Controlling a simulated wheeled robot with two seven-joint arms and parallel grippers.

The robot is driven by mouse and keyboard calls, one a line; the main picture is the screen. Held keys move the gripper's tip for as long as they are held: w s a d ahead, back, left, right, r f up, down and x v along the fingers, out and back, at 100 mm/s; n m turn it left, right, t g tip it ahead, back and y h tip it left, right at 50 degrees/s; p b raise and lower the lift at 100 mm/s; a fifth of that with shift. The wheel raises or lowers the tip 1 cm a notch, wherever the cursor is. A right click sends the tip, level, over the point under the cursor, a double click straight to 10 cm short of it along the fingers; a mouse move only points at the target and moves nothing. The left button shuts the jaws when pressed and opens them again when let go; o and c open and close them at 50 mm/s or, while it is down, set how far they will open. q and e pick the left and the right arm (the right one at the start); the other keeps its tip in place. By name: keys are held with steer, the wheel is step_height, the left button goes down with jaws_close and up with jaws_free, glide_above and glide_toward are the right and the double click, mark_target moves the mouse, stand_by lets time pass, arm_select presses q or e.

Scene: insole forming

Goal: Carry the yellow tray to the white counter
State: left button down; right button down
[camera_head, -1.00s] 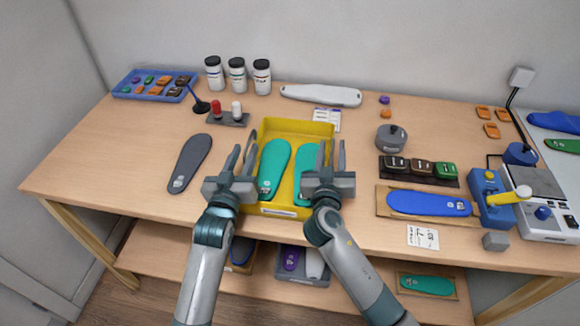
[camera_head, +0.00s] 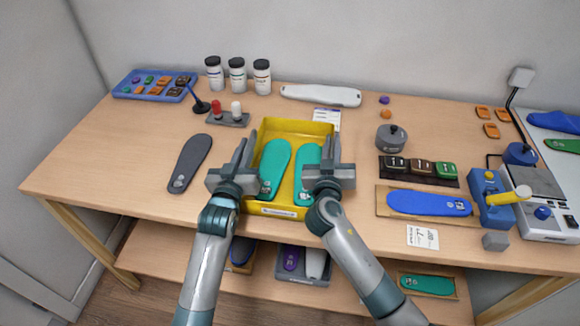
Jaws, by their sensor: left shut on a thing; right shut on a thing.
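The yellow tray (camera_head: 298,126) lies at the front middle of the wooden table, with its front near the table's edge. Two teal insoles, a left one (camera_head: 274,166) and a right one (camera_head: 306,166), lie in it side by side. My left gripper (camera_head: 245,152) is shut on the tray's left wall. My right gripper (camera_head: 331,152) is shut on the tray's right wall. The fingers hide parts of both side walls. I cannot tell whether the tray is lifted. A white surface (camera_head: 560,152) at the far right edge may be the white counter; only part of it shows.
A dark grey insole (camera_head: 190,162) lies left of the tray. A small stand with red and white knobs (camera_head: 228,119) and white jars (camera_head: 237,76) are behind. A grey round weight (camera_head: 391,138), a blue insole (camera_head: 428,203) and a blue press (camera_head: 490,200) stand to the right.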

arm_select(q)
steer(key=shift+r, duration=0.2)
arm_select(e)
steer(key=shift+r, duration=0.15)
